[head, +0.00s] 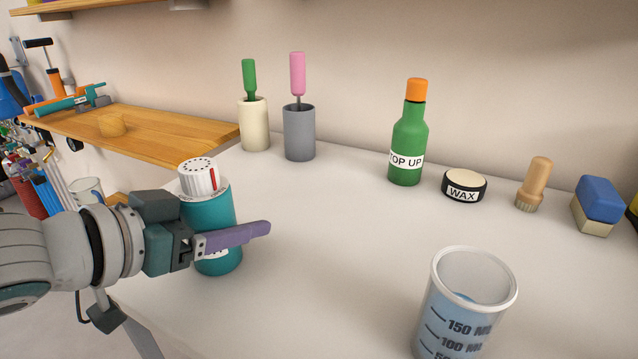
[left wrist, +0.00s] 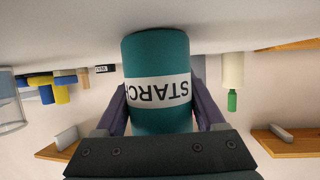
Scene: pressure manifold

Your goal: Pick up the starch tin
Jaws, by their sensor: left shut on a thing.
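The starch tin (head: 209,216) is a teal cylinder with a white, dial-like top carrying a red mark. It stands upright at the left part of the white table (head: 330,240). In the left wrist view the tin (left wrist: 155,60) appears upside down with its STARCH label facing the camera. My left gripper (head: 262,229) is shut on the tin, with a purple finger along each side of it. I cannot tell whether the tin's base touches the table. My right gripper is not in view.
A measuring beaker (head: 460,310) stands at the front right. Along the back are a cream holder (head: 254,125), a grey holder (head: 299,135), a green bottle (head: 408,145), a wax tin (head: 464,188), a brush (head: 534,185) and a blue-topped block (head: 598,200). The table's middle is clear.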

